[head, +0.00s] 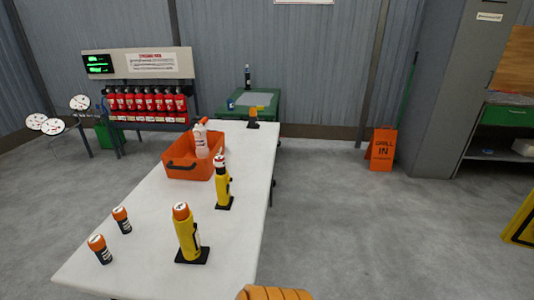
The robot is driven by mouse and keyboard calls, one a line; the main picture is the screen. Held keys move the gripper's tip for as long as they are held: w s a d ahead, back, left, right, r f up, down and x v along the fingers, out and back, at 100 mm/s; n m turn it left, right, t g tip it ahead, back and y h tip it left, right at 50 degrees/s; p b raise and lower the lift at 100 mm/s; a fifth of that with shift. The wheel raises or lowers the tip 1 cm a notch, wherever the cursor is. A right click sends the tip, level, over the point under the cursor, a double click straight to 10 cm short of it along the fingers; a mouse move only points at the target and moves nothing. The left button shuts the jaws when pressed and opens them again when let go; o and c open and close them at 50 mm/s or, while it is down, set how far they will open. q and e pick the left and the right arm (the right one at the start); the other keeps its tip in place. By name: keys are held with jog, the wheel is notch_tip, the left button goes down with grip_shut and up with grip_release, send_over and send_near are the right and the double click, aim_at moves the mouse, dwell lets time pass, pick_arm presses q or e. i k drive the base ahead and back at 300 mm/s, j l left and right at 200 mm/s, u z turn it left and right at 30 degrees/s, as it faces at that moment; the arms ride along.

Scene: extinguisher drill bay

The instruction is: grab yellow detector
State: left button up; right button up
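A white table (140,240) runs away from me on the left. Two yellow upright devices stand on it on black bases. The nearer yellow device (188,235) has an orange top, and the farther yellow device (223,185) has a white and red top with a dark band. I cannot tell which is the detector. Both stand free near the table's right side, with nothing holding them. Neither of my grippers is in view.
An orange bin (180,172) holds a white bottle (201,140). A small orange-topped item (253,118) stands at the far end. An orange ribbed object (272,293) shows at the bottom edge.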

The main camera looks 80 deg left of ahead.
aim_at(225, 202)
jog(key=i+j+u, duration=0.2)
jog(key=u, duration=0.25)
jog(key=i+u, duration=0.7)
jog(key=u, duration=0.15)
jog(key=i+u, duration=0.4)
jog(key=i+l+u, duration=0.2)
jog(key=u, duration=0.25)
jog(key=i+u, duration=0.65)
jog(key=u, duration=0.15)
jog(key=i+l+u, duration=0.1)
jog(key=i+u, duration=0.2)
jog(key=u, duration=0.15)
jog(key=i+l+u, duration=0.25)
jog(key=u, duration=0.15)
jog(key=i+l+u, duration=0.25)
jog(key=u, duration=0.15)
jog(key=l, duration=0.1)
